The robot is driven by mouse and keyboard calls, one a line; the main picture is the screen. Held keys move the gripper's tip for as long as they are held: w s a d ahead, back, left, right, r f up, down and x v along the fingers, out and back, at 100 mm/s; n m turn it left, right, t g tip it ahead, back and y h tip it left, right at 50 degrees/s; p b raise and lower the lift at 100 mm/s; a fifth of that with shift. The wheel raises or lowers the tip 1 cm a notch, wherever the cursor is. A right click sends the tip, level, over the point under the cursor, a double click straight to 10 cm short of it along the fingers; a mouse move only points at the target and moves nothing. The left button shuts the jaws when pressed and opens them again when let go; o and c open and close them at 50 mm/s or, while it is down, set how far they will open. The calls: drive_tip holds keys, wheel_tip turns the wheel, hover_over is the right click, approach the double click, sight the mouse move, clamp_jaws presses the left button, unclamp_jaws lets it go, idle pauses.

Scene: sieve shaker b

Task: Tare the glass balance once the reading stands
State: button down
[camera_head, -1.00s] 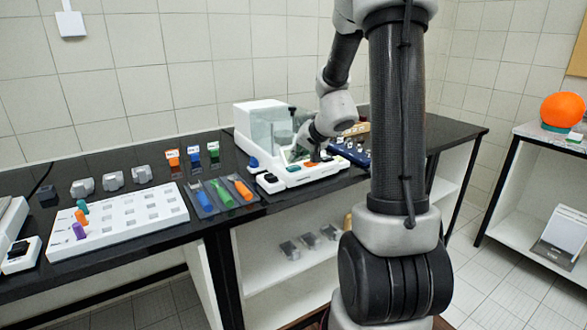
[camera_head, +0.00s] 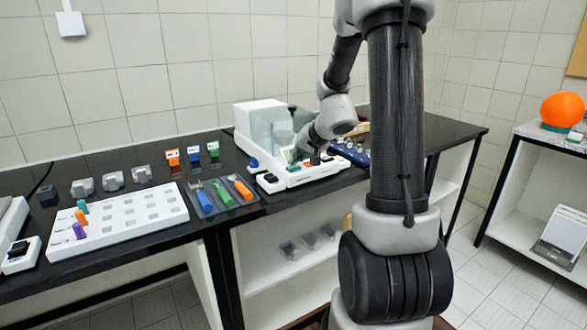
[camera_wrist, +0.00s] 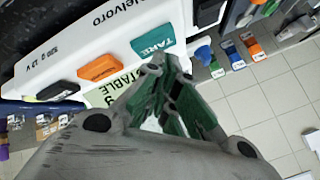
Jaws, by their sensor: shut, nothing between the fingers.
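The glass balance (camera_head: 258,118) stands on the black bench, a white body with clear glass walls. In the wrist view its white front panel (camera_wrist: 85,40) carries a teal TARE button (camera_wrist: 153,38), an orange button (camera_wrist: 100,67) and a black button (camera_wrist: 58,91). Its pale green display (camera_wrist: 114,92) shows the word STABLE; my fingers hide most of the figures. My gripper (camera_wrist: 160,68) is shut and empty, its tips close beside the TARE button on the display side. I cannot tell whether they touch the panel. In the head view my gripper (camera_head: 301,153) is at the panel.
Left of the balance, a dark tray (camera_head: 248,209) holds blue, green and orange scoops. A white rack (camera_head: 112,240) with coloured pieces and several grey blocks stand further left. A blue rack (camera_head: 350,158) is close on the right. The bench edge runs just in front of the balance.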

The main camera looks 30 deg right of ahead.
sight(296, 166)
drive_tip(key=shift+f, duration=0.45)
idle(0.4)
drive_tip(key=shift+r, duration=0.9)
drive_tip(key=shift+r, duration=2.5)
